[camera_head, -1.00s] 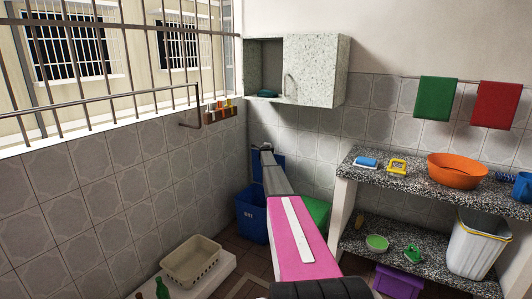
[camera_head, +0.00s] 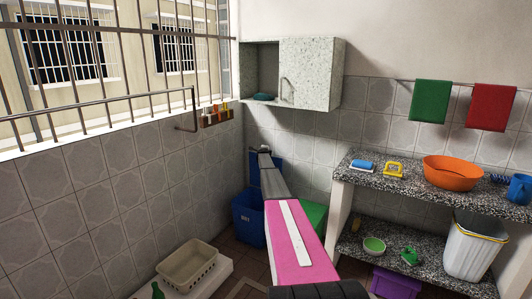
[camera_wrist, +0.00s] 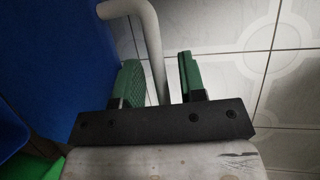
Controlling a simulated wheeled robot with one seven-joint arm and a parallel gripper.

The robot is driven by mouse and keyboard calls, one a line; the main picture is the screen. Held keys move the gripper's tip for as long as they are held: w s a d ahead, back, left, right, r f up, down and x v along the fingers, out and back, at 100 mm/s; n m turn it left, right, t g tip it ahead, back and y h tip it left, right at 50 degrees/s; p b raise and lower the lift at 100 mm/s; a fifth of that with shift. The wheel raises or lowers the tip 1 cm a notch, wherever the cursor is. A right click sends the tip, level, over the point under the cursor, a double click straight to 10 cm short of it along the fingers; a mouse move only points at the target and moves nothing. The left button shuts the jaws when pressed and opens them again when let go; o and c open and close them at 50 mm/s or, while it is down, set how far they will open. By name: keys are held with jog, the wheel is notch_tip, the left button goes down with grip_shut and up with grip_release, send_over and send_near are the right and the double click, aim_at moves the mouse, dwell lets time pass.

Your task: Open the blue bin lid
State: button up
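The blue bin (camera_head: 249,218) stands on the floor in the corner, left of my arm. A blue upright panel, apparently its lid (camera_head: 277,172), stands above and behind it near the wall, partly hidden by my arm. A large blue surface, probably this lid, fills the upper left of the wrist view (camera_wrist: 50,50). My gripper (camera_wrist: 160,75) has its two green fingers apart, right of the blue surface. A pale curved pipe shows between the fingers; I cannot tell its depth. In the head view the gripper (camera_head: 260,150) is small at the arm's far end.
A green box (camera_head: 313,215) stands right of the blue bin, partly hidden by my arm. Tiled walls close the corner. A granite counter (camera_head: 350,178) with shelves is at right, a wall cabinet (camera_head: 311,75) above. A beige crate (camera_head: 187,265) stands at lower left.

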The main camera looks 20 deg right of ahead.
jog(key=shift+s, duration=0.1)
jog(key=v, duration=1)
jog(key=shift+s+a, duration=0.2)
jog(key=shift+s, duration=0.1)
jog(key=shift+r, duration=0.1)
